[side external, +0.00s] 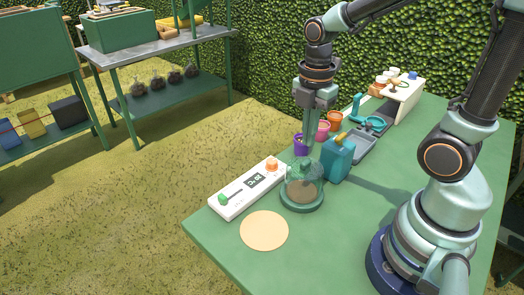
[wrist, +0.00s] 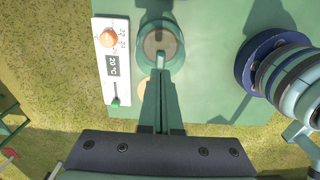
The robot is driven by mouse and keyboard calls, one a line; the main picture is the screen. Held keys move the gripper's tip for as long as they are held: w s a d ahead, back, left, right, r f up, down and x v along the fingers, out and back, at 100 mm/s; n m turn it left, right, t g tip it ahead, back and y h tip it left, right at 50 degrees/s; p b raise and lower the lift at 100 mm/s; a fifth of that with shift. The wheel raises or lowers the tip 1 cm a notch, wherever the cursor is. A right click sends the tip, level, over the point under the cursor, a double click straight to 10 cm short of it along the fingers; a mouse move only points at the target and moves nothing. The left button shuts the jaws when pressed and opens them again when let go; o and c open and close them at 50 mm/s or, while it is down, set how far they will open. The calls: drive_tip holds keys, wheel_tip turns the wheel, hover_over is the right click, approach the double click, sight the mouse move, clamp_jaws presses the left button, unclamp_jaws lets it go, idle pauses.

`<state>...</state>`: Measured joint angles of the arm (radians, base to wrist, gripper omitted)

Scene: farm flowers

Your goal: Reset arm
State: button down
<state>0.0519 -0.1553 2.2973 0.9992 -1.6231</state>
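My gripper (side external: 309,143) points straight down just above a clear dome (side external: 304,172) on a round green base holding brown soil. The dome also shows in the wrist view (wrist: 160,40), past the fingertips. In the wrist view the two fingers of my gripper (wrist: 161,75) lie close together, with only a thin line between them. A pale knob at the dome's top shows by the tips; whether the fingers touch it I cannot tell.
A white control panel (side external: 239,200) with a display, orange knob and green slider lies left of the dome. A tan disc (side external: 264,231) lies in front. A teal can (side external: 338,158), coloured pots (side external: 322,131) and a grey tray (side external: 362,148) stand behind. The green table's (side external: 330,250) front is clear.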

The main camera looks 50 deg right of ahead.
drive_tip(key=shift+r, duration=1.2)
wheel_tip(320, 180, up, 6)
drive_tip(key=a+m+t, duration=0.1)
drive_tip(key=m+t, duration=0.4)
drive_tip(key=m, duration=1.3)
drive_tip(key=shift+s+a+t, duration=0.25)
drive_tip(key=shift+s+t, duration=0.05)
